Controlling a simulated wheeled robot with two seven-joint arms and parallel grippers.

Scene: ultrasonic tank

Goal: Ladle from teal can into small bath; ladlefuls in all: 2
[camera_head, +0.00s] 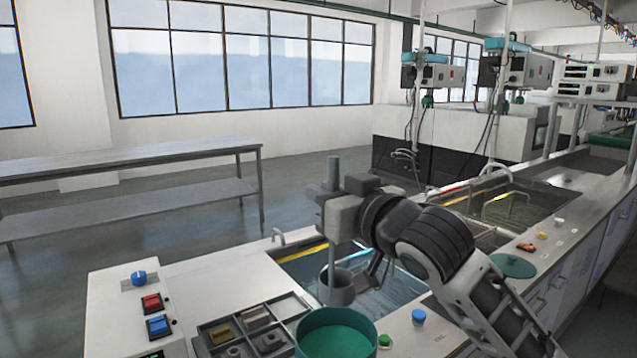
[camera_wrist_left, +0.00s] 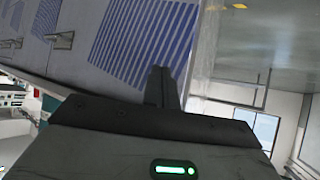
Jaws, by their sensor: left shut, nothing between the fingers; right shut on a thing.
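The teal can (camera_head: 318,325) stands at the bottom centre of the head view, with a teal surface inside. The small bath (camera_head: 395,295) is a sunken tank of water behind it, partly hidden by my right arm. My right gripper (camera_head: 335,210) is shut on the upright handle of a grey ladle (camera_head: 337,290). The ladle's cup hangs over the near left part of the bath, behind the can. I cannot tell whether it touches the water or what it holds. My left gripper (camera_wrist_left: 162,88) shows only in the left wrist view, shut and empty.
A tray (camera_head: 205,335) of small parts lies left of the can. A switch box (camera_head: 130,310) stands further left. Blue and green knobs (camera_head: 418,316) sit right of the can. A teal lid (camera_head: 513,265) and a second bath (camera_head: 510,205) are farther right.

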